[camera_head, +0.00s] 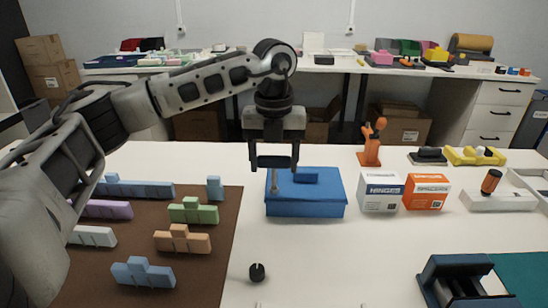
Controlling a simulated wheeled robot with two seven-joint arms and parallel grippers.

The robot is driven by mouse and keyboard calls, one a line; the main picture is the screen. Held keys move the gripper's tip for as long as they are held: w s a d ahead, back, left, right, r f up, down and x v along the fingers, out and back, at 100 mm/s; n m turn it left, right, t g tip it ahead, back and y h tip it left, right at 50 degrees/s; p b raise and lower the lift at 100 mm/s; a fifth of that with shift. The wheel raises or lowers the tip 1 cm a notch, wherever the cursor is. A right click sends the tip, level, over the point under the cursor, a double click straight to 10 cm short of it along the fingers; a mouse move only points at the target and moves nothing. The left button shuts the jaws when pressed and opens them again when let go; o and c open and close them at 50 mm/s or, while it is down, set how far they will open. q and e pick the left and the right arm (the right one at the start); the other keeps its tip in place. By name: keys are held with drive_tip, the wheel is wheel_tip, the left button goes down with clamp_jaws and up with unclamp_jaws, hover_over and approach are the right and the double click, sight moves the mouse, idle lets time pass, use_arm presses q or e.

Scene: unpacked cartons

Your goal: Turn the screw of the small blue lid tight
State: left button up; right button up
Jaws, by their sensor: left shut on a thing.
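A blue box with a blue lid (325,182) sits on the white table in front of me, and a small blue raised block (305,175) stands on the lid. My left gripper (274,160) is above the lid's left part, pointing down. It is shut on a dark screwdriver-like tool (274,162) whose thin brownish shaft reaches down to the lid's left front area. The shaft's tip seems to meet the lid there; the screw itself is too small to tell. My right gripper is not in view.
A brown mat (215,248) with several coloured blocks lies left. A black knob (257,272) stands in front of the box. White (381,192) and orange (427,192) cartons stand close right of it. An orange tool (371,143) stands behind. The front middle is mostly clear.

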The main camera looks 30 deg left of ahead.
use_arm(q)
drive_tip(key=shift+f, duration=0.25)
drive_tip(key=m+p, duration=0.1)
drive_tip(key=m, duration=0.3)
drive_tip(key=shift+r, duration=0.15)
drive_tip(key=m, duration=0.5)
drive_tip(key=shift+p, duration=0.35)
drive_tip(key=m, duration=0.5)
drive_tip(key=m+p, duration=0.1)
drive_tip(key=m, duration=0.5)
drive_tip(key=shift+d, duration=0.1)
drive_tip(key=shift+n, duration=1)
drive_tip(key=shift+p, duration=0.3)
